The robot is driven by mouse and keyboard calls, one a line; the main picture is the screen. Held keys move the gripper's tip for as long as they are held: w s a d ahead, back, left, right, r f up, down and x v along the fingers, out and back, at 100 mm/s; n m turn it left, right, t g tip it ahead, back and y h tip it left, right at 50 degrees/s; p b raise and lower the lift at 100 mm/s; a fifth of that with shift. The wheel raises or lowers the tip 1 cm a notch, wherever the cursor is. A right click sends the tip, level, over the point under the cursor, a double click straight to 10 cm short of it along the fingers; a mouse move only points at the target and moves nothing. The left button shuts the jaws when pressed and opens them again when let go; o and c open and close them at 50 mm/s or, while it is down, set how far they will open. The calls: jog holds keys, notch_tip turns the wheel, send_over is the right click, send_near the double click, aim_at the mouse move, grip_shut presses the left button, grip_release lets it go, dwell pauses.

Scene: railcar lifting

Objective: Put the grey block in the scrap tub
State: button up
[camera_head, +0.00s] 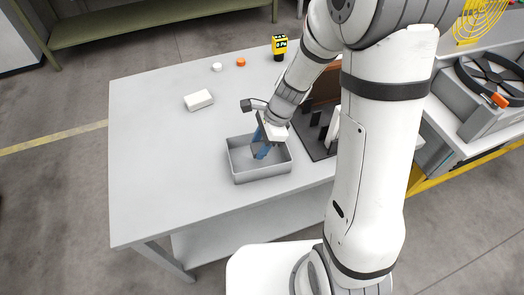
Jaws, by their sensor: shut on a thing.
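The scrap tub appears as an open grey rectangular tub (264,176) on the light table, near its front edge. My gripper (262,152) has blue fingers and points down into the tub, its fingertips inside the walls. It is shut on the grey block, which is small and hard to make out between the fingers against the grey tub. I cannot tell whether the block touches the tub floor.
A white block (198,100) lies on the table (150,150) left of the tub. A white disc (217,67), an orange disc (241,62) and a yellow-and-black device (279,46) stand at the back. A dark fixture (316,142) is right of the tub. The table's left side is clear.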

jog(key=shift+s+f+b, duration=0.1)
jog(key=shift+f+b, duration=0.2)
jog(key=shift+f, duration=1.6)
jog(key=shift+f, duration=0.25)
jog(key=o, duration=0.9)
jog(key=shift+r, duration=0.1)
